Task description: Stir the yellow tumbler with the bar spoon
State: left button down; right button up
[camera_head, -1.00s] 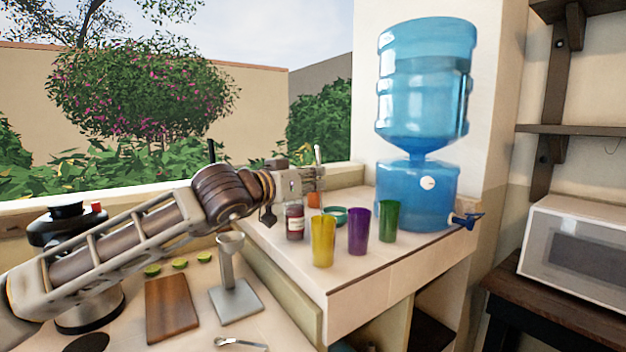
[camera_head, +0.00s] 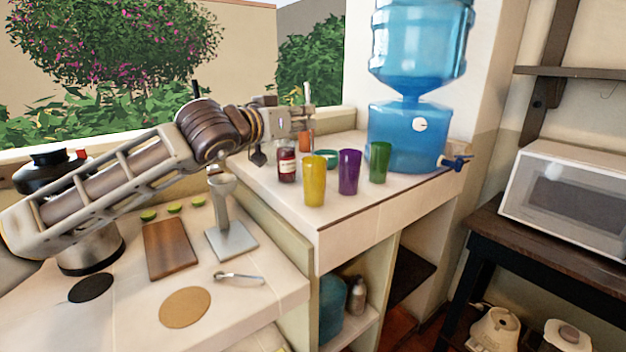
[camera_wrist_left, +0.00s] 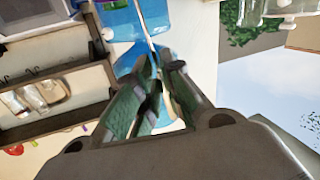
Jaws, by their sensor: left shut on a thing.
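The yellow tumbler (camera_head: 315,183) stands upright at the front of the raised counter in the head view. My left gripper (camera_head: 305,116) is behind and above it, shut on a thin metallic rod that looks like the bar spoon (camera_head: 308,92). The spoon's upper end sticks up above the fingers; its lower end is hard to make out. In the left wrist view, the spoon (camera_wrist_left: 147,30) extends from between the fingers (camera_wrist_left: 156,78). The spoon is apart from the yellow tumbler. My right gripper is not in view.
A purple tumbler (camera_head: 349,172) and a green tumbler (camera_head: 380,162) stand right of the yellow one. A blue water dispenser (camera_head: 408,136) stands at the back.

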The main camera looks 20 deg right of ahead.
pick_arm(q)
notch_tip(320, 180, up, 8)
jog(key=p, duration=0.5)
jog(key=shift+w+a, duration=0.15)
jog(key=shift+w, duration=0.25)
dwell(0.6)
jog(key=shift+f, duration=0.15)
dwell(1.0)
notch_tip(320, 180, up, 5)
jog(key=p, duration=0.3)
dwell(0.4)
jog(key=shift+f, duration=0.1)
dwell(0.7)
